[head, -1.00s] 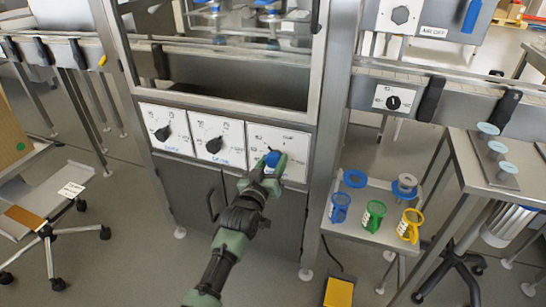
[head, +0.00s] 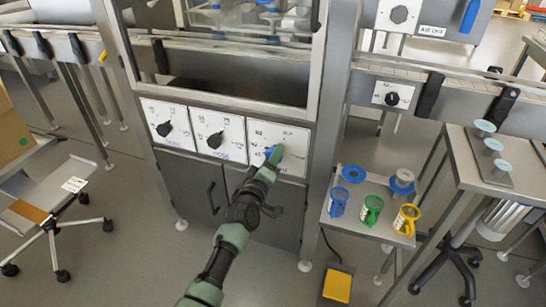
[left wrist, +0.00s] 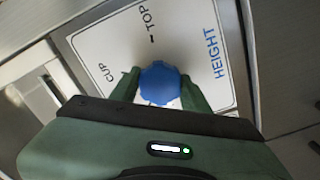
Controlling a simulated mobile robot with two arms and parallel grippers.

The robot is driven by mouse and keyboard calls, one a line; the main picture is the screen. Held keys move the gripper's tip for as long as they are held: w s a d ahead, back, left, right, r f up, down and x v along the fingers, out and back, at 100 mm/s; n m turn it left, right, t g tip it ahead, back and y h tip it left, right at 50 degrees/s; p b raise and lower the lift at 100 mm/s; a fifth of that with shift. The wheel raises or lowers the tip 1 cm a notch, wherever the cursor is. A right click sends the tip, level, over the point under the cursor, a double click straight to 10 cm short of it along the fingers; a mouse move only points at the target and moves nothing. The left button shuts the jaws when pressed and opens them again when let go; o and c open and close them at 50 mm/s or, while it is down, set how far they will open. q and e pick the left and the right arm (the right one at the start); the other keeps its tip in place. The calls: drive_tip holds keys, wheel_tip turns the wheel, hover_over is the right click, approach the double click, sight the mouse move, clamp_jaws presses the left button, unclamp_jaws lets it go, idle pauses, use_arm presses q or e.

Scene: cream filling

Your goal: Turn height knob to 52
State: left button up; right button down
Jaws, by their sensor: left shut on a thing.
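The height knob is blue and sits on a white panel (head: 290,137) at the right end of a row of three dial panels. In the left wrist view the blue knob (left wrist: 160,84) is between the fingers, with the words HEIGHT, TOP and CUP printed around it. My left gripper (head: 272,158) is shut on the knob, one finger on each side. The fingers and hand hide much of the dial, and I cannot read its setting. My right gripper is not in view.
Two panels with black knobs (head: 166,129) (head: 215,140) are to the left of the height panel. A side table with blue, green and yellow cups (head: 406,220) stands to the right. A yellow pedal (head: 338,287) lies on the floor. An office chair is at far left.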

use_arm(q)
drive_tip(key=shift+f, duration=0.1)
idle(0.4)
drive_tip(key=o, duration=1.4)
drive_tip(key=shift+c, duration=0.2)
drive_tip(key=p+v, duration=0.1)
drive_tip(key=v, duration=0.7)
drive_tip(key=shift+p, duration=0.35)
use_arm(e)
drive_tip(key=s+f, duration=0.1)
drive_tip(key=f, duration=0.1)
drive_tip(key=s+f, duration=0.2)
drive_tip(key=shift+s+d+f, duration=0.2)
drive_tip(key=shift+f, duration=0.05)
